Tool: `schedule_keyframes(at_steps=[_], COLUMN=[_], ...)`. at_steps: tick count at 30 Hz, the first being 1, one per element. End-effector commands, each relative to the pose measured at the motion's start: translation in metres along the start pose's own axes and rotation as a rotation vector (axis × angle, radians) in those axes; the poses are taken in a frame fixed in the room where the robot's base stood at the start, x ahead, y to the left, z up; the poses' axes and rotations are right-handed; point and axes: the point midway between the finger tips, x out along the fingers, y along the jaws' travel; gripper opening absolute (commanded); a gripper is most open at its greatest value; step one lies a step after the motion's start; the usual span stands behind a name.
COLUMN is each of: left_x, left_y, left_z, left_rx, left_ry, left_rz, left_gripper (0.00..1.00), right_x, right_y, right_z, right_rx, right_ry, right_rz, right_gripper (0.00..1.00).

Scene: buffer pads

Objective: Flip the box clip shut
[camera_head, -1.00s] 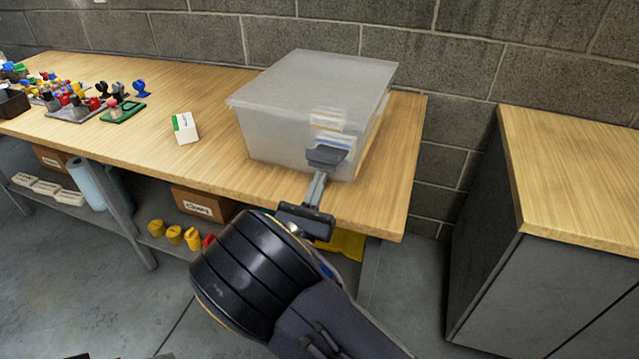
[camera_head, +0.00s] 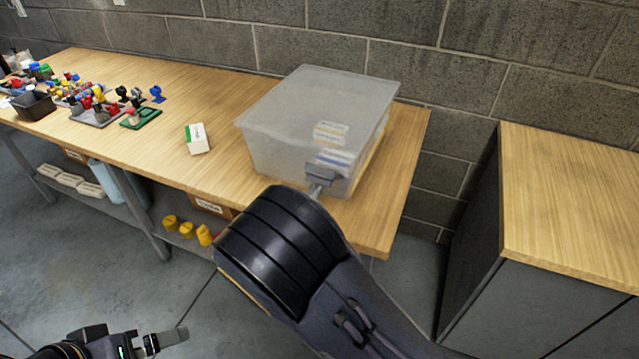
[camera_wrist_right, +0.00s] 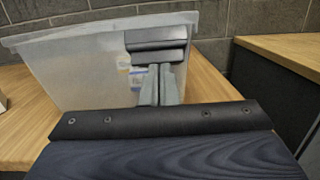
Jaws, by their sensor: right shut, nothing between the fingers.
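A translucent plastic box (camera_head: 305,105) with a lid stands on the right end of the wooden bench. My right gripper (camera_head: 321,176) is at the lower part of its near side, by the right corner. Its grey fingers are shut, with nothing between them. In the right wrist view, the wide dark fingertips (camera_wrist_right: 157,44) overlap the box wall (camera_wrist_right: 75,72) just below its rim; I cannot tell whether they touch it. I cannot make out the clip; the fingertips may hide it. My left gripper (camera_head: 165,338) is low at the bottom left, away from the bench, its opening unclear.
The wooden bench (camera_head: 215,95) has a small white-green carton (camera_head: 197,139) left of the box and several colourful parts further left. A grey cabinet with a wooden top (camera_head: 570,200) stands to the right, across a gap. A block wall (camera_head: 450,90) is behind.

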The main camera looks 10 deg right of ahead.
Motion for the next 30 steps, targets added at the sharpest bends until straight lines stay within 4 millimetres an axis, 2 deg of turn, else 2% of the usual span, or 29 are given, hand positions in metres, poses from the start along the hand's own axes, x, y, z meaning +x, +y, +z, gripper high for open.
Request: schedule_keyframes(at_steps=[1,15,22,30], left_x=[-0.021,-0.096,-0.113,-0.112], left_y=[0.01,0.044,0.052,0.051], left_z=[-0.011,-0.048,-0.057,-0.057], left_rx=[0.0,0.0,0.0,0.0], left_ry=[0.0,0.0,0.0,0.0], left_rz=[0.0,0.0,0.0,0.0], left_gripper=[1.0,1.0,1.0,1.0], right_x=[0.004,0.024,0.037,0.039], right_y=[-0.001,-0.001,-0.001,0.0], right_z=[0.018,0.052,0.06,0.057], right_rx=[0.002,0.006,0.006,-0.001], right_ry=[0.049,0.495,0.687,0.675], right_rz=[-0.004,-0.006,-0.005,-0.002], right_gripper=[0.0,0.0,0.0,0.0])
